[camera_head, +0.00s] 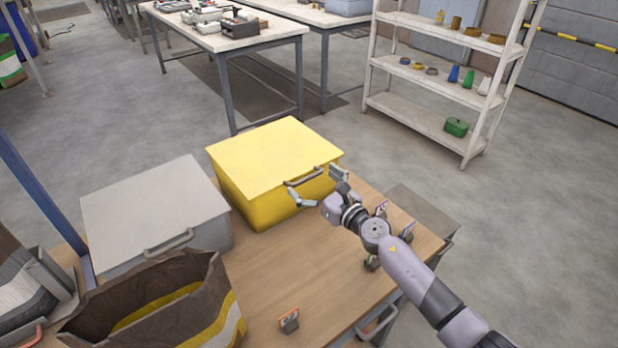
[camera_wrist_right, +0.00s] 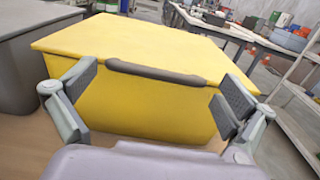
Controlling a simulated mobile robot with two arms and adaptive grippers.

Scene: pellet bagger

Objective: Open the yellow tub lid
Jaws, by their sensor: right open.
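The yellow tub (camera_head: 262,208) stands on the wooden table, its flat yellow lid (camera_head: 268,155) lying closed on top. A dark grey handle (camera_head: 305,177) sits at the lid's front edge. My right gripper (camera_head: 318,187) is at the tub's front, open and empty. In the right wrist view the tub (camera_wrist_right: 140,105), the lid (camera_wrist_right: 140,45) and the handle (camera_wrist_right: 155,73) lie ahead, the handle between the spread fingers (camera_wrist_right: 155,95) and apart from both. My left gripper is in neither view.
A grey lidded tub (camera_head: 150,210) stands left of the yellow one. An open brown bag (camera_head: 200,315) is at the table's front left. A small orange-and-grey item (camera_head: 289,320) is near the front edge. The wooden table (camera_head: 270,280) is bare in its middle. White shelving (camera_head: 430,75) stands behind.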

